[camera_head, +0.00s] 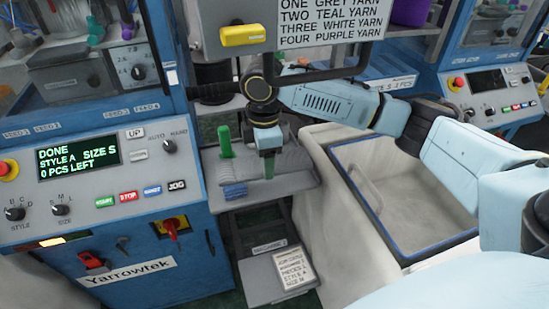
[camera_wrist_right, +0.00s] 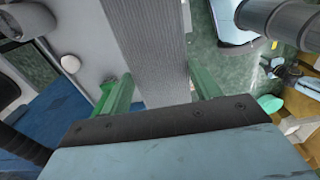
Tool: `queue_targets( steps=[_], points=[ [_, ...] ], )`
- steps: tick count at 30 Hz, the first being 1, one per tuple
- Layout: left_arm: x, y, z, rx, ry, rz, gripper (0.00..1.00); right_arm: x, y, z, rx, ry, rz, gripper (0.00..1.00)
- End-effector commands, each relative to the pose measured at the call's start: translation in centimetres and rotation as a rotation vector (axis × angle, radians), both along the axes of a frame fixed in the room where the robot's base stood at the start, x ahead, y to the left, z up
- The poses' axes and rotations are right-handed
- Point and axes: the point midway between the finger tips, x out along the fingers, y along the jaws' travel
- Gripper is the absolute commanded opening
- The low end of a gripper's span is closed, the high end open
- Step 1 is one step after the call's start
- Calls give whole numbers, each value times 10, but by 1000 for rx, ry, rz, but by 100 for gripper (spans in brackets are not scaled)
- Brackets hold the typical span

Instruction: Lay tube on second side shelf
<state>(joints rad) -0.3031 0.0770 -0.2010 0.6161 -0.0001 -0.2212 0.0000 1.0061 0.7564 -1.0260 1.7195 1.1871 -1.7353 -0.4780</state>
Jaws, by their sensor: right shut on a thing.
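My right gripper (camera_head: 267,165) points down over the upper grey side shelf (camera_head: 298,181), beside the blue knitting machine. In the right wrist view, the green fingers of my right gripper (camera_wrist_right: 162,90) are on either side of a grey ribbed knitted tube (camera_wrist_right: 150,42), which runs away from the gripper. A lower grey shelf (camera_head: 252,284) is below the upper one and bears a printed card (camera_head: 293,271). My left gripper is not in view.
The machine panel (camera_head: 77,160) reads DONE, 0 PCS LEFT. A green upright piece (camera_head: 225,141) and a small blue piece (camera_head: 235,191) are at the upper shelf's left. A blue-rimmed bin (camera_head: 398,252) is to the right.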

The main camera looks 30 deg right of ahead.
Motion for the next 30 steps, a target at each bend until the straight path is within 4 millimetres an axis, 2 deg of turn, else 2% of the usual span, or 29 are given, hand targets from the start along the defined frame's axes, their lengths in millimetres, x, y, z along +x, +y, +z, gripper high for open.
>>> queue_targets(
  steps=[6, 13, 18, 25, 30],
  points=[
    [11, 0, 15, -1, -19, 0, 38, 8, -17, 2, -4, 3, 415, 41],
    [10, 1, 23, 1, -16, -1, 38, 13, -30, 0, -8, 7, 725, 41],
    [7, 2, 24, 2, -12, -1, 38, 14, -33, -5, -8, 9, 815, 41],
    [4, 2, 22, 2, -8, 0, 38, 14, -34, -47, -9, 10, 827, 41],
    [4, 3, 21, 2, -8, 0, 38, 14, -34, -64, -9, 9, 827, 41]
  ],
)
